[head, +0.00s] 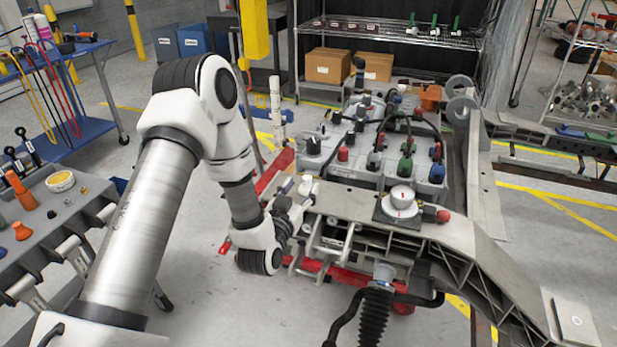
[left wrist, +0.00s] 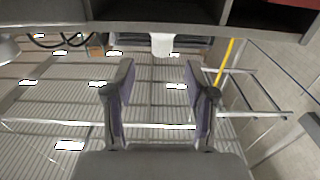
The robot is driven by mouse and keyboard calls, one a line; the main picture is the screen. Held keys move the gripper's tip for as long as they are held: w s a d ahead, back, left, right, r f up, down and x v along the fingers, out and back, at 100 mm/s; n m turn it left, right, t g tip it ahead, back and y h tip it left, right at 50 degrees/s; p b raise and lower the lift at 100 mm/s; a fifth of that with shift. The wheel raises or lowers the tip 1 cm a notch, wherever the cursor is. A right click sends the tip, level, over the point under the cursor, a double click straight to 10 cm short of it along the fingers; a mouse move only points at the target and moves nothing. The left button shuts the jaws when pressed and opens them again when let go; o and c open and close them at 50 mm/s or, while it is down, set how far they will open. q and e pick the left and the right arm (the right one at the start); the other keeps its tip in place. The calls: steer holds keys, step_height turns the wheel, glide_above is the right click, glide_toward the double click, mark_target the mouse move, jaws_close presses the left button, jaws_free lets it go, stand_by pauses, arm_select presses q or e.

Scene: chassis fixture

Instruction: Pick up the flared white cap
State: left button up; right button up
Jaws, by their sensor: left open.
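A small flared white cap (left wrist: 162,44) shows in the left wrist view, ahead of and between my left fingertips, against a grey edge. In the head view a small white piece (head: 307,185) beside my left gripper looks like the same cap, partly hidden by the fingers. My left gripper (head: 296,194) is at the left end of the grey chassis (head: 440,232). In the left wrist view its two fingers (left wrist: 160,82) are apart with nothing between them; the cap lies beyond the tips. My right gripper is not in view.
A white stepped round part (head: 402,196) sits on a dark plate on the chassis. Grey blocks with coloured caps (head: 385,160) stand behind. Red bars (head: 275,172) run beside the gripper. A grey bench (head: 60,225) stands at left; the floor between is clear.

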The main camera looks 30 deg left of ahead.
mark_target(305, 181)
arm_select(q)
steer(key=shift+w+r, duration=0.25)
steer(key=shift+w, duration=0.15)
steer(key=w, duration=0.1)
steer(key=w+a+f, duration=0.1)
steer(key=w, duration=0.1)
steer(key=w+p, duration=0.1)
steer(key=shift+w+a+f, duration=0.2)
steer(key=shift+w+a, duration=0.15)
steer(key=shift+w, duration=0.05)
steer(key=shift+s+d+r, duration=0.15)
steer(key=shift+s+r, duration=0.05)
steer(key=shift+s, duration=0.05)
steer(key=shift+c, duration=0.7)
steer(key=shift+f, duration=0.1)
steer(key=c, duration=0.8)
steer(key=shift+w, duration=0.1)
